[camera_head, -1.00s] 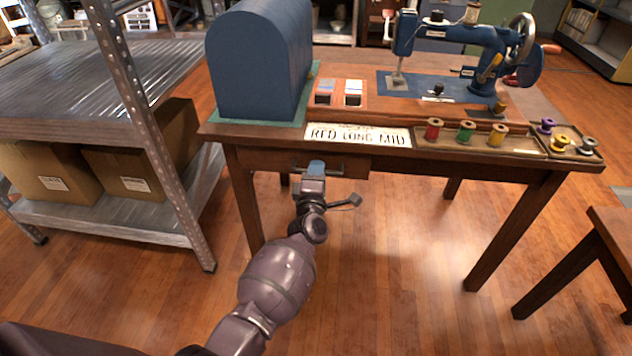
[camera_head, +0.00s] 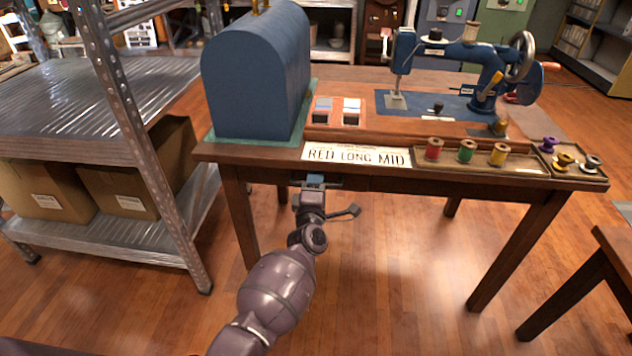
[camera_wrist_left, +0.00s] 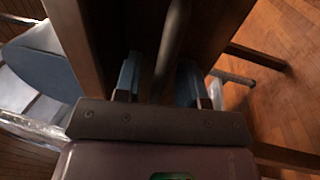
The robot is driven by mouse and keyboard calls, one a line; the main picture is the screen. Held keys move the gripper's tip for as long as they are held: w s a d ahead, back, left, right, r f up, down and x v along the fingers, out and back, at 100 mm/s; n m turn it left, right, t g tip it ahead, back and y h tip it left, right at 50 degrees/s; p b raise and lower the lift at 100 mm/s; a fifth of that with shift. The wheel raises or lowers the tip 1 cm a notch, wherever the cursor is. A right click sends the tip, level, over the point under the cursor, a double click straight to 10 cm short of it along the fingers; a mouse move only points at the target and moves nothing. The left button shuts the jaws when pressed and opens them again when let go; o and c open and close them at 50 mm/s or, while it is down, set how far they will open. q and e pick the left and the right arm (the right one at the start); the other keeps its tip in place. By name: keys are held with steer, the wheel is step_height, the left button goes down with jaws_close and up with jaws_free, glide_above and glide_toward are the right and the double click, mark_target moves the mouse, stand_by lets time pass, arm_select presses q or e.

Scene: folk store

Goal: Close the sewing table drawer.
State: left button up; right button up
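The sewing table (camera_head: 480,182) is dark wood. Its drawer (camera_head: 352,184) shows only as a thin dark strip under the front edge, below the license plate, and looks about level with the table front; whether it is fully in I cannot tell. My left gripper (camera_head: 315,180) is at the drawer front, its blue tips partly under the table edge. In the left wrist view, the two blue fingers of this gripper (camera_wrist_left: 157,80) stand apart, with a dark bar (camera_wrist_left: 172,45), likely the drawer handle, between them. My right gripper is not in view.
A blue domed box (camera_head: 255,75), a blue sewing machine (camera_head: 465,70) and several thread spools stand on the table. A metal shelf (camera_head: 150,160) with cardboard boxes is close on the left. A wooden stool or bench (camera_head: 590,265) is at right. The floor between is clear.

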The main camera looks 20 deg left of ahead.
arm_select(q)
steer(key=shift+s+d, duration=0.15)
steer(key=shift+s, duration=0.3)
steer(key=p+v, duration=0.2)
steer(key=v, duration=0.8)
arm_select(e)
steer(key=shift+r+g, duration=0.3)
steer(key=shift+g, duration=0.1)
arm_select(q)
steer(key=shift+f, duration=0.1)
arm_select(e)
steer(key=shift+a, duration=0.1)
